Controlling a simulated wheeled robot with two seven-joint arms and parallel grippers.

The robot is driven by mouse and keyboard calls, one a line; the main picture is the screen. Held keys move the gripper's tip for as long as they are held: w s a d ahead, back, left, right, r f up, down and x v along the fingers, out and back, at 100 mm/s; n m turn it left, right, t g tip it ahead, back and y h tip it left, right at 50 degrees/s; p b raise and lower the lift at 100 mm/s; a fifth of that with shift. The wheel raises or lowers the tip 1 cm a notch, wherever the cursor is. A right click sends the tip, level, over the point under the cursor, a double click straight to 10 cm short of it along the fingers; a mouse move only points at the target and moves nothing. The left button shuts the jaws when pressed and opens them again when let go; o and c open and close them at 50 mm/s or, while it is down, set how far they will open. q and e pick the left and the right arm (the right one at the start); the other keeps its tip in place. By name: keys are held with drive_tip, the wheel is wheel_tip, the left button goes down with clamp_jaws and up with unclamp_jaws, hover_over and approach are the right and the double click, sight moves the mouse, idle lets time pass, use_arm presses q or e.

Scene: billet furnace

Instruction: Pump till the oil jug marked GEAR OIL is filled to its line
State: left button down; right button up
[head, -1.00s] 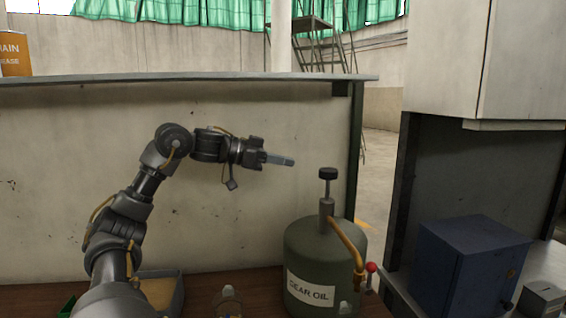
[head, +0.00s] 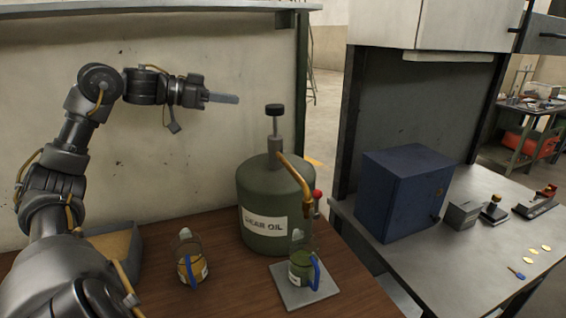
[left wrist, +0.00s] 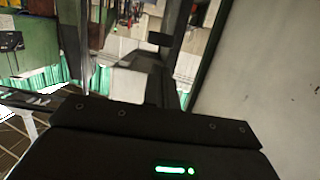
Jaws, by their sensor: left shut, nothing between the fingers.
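The green oil drum (head: 262,185), labelled GEAR OIL, stands on the wooden bench. Its pump has a black knob (head: 275,110) raised on a metal rod, and a brass spout (head: 298,172) bends down to the right. A small green jug (head: 300,265) with a blue handle stands upright on a grey plate (head: 291,297) by the drum's front; its oil level and marking cannot be read. My left gripper (head: 238,98) is shut and empty, left of the knob and slightly above it, apart from it. My right gripper is not in view.
A red-knobbed tap (head: 317,195) is by the spout. A blue cabinet (head: 400,195) stands on the grey bench (head: 460,265) at right.

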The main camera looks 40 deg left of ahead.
use_arm(q)
wheel_tip(320, 180, up, 5)
drive_tip(key=p, duration=0.3)
drive_tip(key=shift+s+r, duration=0.1)
drive_tip(key=shift+r, duration=0.05)
idle(0.4)
drive_tip(key=p, duration=0.8)
hover_over(275, 110)
drive_tip(key=a, duration=0.3)
drive_tip(key=f, duration=0.2)
drive_tip(key=shift+s+d+f+b, duration=0.15)
drive_tip(key=shift+f+b, duration=0.15)
drive_tip(key=shift+f, duration=0.35)
drive_tip(key=shift+s+a+f+b, duration=0.1)
drive_tip(key=shift+f+b, duration=0.15)
drive_tip(key=shift+f, duration=0.35)
drive_tip(key=shift+s+f, duration=0.1)
drive_tip(key=shift+f, duration=0.85)
